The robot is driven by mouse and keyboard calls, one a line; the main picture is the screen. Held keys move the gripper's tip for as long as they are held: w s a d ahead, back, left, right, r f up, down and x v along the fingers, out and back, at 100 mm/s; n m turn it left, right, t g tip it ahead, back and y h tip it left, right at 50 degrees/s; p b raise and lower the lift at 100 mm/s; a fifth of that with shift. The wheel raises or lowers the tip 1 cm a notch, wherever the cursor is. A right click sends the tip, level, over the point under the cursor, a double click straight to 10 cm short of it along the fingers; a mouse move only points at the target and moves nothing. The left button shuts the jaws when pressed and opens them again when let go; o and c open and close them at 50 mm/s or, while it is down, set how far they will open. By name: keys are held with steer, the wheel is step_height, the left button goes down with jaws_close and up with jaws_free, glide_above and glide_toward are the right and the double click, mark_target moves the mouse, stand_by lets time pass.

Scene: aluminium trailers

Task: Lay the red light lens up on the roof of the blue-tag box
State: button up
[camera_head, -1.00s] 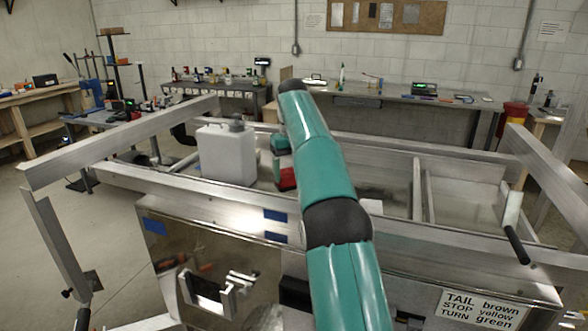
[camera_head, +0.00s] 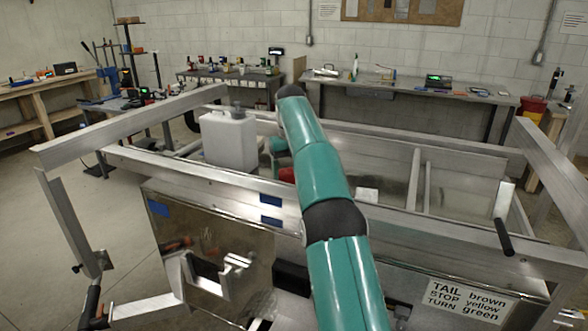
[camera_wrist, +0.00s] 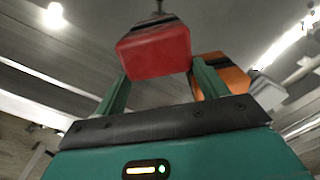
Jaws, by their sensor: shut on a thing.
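The red light lens (camera_wrist: 155,50) is between the two green fingers of my gripper (camera_wrist: 160,76) in the wrist view, and the gripper is shut on it. In the head view only a small red part of the lens (camera_head: 287,174) shows beside my arm, above the trailer frame. My arm hides much of the gripper and lens there. A shiny metal box (camera_head: 215,235) stands at the near side of the trailer, with a blue tag (camera_head: 157,208) at its upper left. Two more blue patches (camera_head: 271,200) sit right of it, on or near the rail.
A white jug (camera_head: 229,140) stands inside the trailer frame, left of my gripper. Aluminium rails (camera_head: 190,172) surround this area. A black-handled lever (camera_head: 503,235) is at the right. An orange thing (camera_wrist: 225,75) shows behind the right finger in the wrist view.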

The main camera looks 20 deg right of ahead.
steer(key=shift+a, duration=0.1)
stand_by(0.3)
steer(key=shift+w+f, duration=0.1)
steer(key=shift+f, duration=0.15)
steer(key=shift+f, duration=0.35)
steer(key=o, duration=1.2)
steer(key=shift+c, duration=0.2)
